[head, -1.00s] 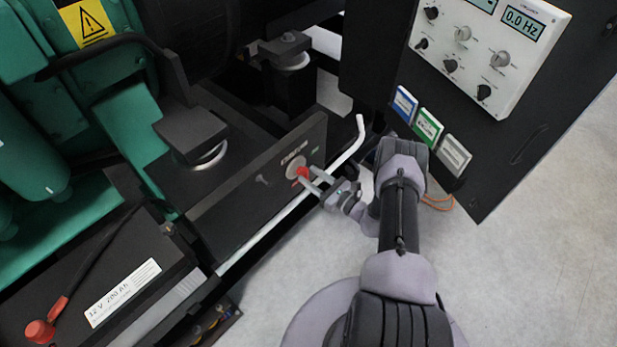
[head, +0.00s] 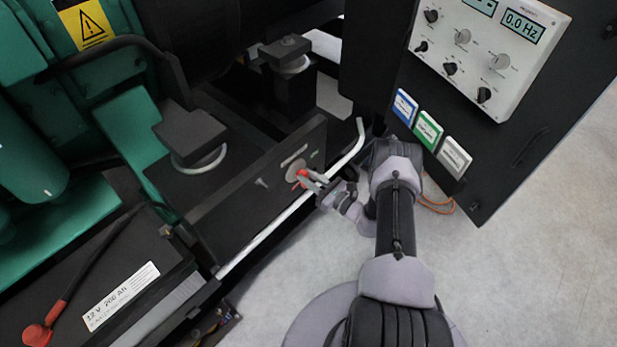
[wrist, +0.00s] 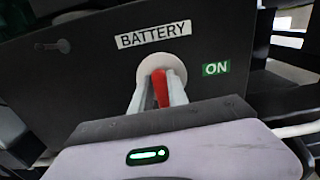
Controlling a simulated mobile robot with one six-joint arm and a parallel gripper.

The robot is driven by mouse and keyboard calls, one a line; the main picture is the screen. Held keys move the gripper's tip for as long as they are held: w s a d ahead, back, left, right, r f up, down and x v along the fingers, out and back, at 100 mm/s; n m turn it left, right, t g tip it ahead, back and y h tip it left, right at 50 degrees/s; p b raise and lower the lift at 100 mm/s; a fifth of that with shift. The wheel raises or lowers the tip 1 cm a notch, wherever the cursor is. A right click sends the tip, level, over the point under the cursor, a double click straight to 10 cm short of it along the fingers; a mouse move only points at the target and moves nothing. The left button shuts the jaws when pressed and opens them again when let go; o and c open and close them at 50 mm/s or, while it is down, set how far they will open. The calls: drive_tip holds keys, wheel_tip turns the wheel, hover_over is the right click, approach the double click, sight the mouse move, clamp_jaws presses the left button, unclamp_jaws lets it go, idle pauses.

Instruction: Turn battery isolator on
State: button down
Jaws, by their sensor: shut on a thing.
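The battery isolator is a red handle (wrist: 160,88) on a round pale disc (wrist: 152,63), set in a black panel under a "BATTERY" label (wrist: 153,34). A green "ON" label (wrist: 216,68) is right of the disc. In the wrist view the handle stands about upright in the picture, not pointing toward "ON". My gripper (wrist: 161,84) is shut on the handle, one finger on each side. In the head view the red handle (head: 302,177) shows at the tips of my gripper (head: 311,182); the fingers partly hide it.
A pale bent rail (head: 290,211) runs along the panel's lower edge, close to my gripper. A battery (head: 120,285) with cables is at lower left. A control cabinet (head: 500,55) stands at upper right. Pale floor is open at lower right.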

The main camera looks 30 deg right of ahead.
drive_tip(key=shift+s+a+f+n, duration=0.1)
drive_tip(key=shift+a+f+n, duration=0.15)
drive_tip(key=shift+n, duration=2.65)
drive_tip(key=shift+s+a+f+n, duration=0.1)
drive_tip(key=shift+a+f+n, duration=0.1)
drive_tip(key=shift+n, duration=2.7)
drive_tip(key=shift+s+a+f+n, duration=0.15)
drive_tip(key=shift+f+n, duration=0.1)
drive_tip(key=shift+n, duration=2.65)
drive_tip(key=shift+w, duration=0.1)
drive_tip(key=c, duration=1.3)
unclamp_jaws()
